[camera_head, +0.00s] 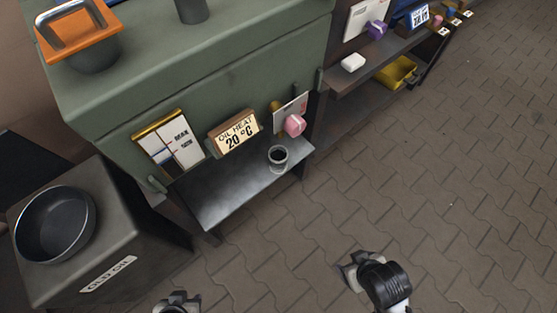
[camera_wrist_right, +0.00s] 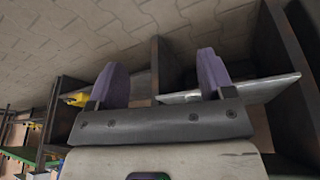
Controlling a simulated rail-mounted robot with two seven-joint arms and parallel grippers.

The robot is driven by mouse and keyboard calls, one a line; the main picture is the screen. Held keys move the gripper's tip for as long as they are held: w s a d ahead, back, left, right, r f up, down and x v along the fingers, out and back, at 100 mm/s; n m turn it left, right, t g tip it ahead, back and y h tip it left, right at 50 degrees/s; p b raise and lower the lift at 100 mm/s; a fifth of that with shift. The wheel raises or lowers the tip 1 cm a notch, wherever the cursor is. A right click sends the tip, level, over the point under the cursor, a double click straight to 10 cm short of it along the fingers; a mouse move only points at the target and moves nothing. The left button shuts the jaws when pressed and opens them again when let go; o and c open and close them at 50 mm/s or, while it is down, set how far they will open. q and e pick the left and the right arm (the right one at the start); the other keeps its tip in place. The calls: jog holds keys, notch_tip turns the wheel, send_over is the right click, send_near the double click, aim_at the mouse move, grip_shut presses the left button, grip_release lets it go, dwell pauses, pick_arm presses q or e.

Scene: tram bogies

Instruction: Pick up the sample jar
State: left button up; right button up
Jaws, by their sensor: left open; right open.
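The sample jar (camera_head: 278,158) appears to be the small clear cup-shaped jar with dark contents. It stands upright on the grey metal shelf (camera_head: 225,192), near its right end, in the head view. My left gripper (camera_head: 177,300) is at the bottom edge of the head view, partly cut off, open and well apart from the jar. My right gripper (camera_head: 358,264) is over the floor, below and right of the shelf, apart from the jar. The right wrist view shows its two purple fingers (camera_wrist_right: 160,78) spread with nothing between them. The jar cannot be made out there.
A black pan (camera_head: 55,224) sits on a dark box at left. A yellow bin (camera_head: 396,72) is on the right rack. The paved floor (camera_head: 450,180) is clear.

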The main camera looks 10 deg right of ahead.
jog(key=o, duration=0.3)
jog(key=shift+a, duration=0.15)
